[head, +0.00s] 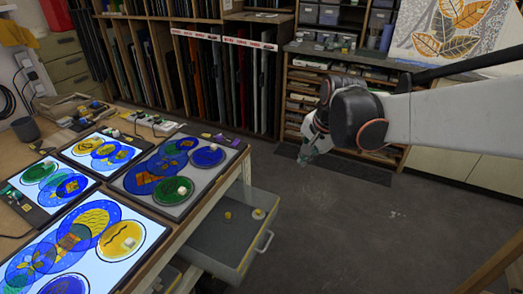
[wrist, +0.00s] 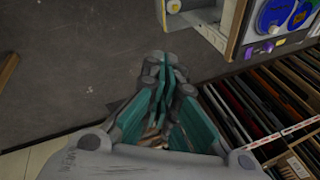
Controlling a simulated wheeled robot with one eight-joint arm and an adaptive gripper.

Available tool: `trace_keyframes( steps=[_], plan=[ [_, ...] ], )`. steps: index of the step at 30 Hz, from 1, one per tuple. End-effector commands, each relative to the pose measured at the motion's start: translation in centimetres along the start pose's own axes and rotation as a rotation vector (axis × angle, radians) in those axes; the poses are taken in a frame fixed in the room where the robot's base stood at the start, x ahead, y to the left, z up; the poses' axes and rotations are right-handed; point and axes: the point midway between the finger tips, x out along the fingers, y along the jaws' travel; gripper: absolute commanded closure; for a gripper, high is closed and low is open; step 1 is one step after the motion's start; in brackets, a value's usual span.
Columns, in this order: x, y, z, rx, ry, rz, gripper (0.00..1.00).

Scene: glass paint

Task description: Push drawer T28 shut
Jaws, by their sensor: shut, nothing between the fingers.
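A drawer (head: 245,262) with a pale front and a grey inside stands open under the worktable in the head view. Its handle (head: 264,242) faces right, and no label on it can be read. Two small items, one a yellow piece (head: 228,215), lie inside. My gripper (head: 305,160) hangs in the air beyond the drawer and to its right, apart from it. In the wrist view my gripper's teal fingers (wrist: 166,66) are shut and empty. A pale edge (wrist: 200,25) at the top of the wrist view looks like part of the drawer.
The worktable (head: 190,220) carries light panels with round painted glass pieces, including a lit panel (head: 20,254). A rack of glass sheets (head: 215,80) stands at the back. The grey floor (head: 340,230) right of the drawer is clear. A wooden edge (head: 495,262) shows at lower right.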

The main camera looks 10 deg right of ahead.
Motion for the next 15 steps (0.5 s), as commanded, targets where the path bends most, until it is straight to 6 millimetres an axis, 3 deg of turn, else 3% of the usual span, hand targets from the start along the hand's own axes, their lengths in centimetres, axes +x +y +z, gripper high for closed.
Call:
trace_keyframes(
  steps=[7,15],
  plan=[
    [7.9,-2.3,-4.3,0.344,-0.057,0.056,1.0],
    [18.1,-2.5,-8.0,0.717,-0.105,0.133,1.0]
  ],
)
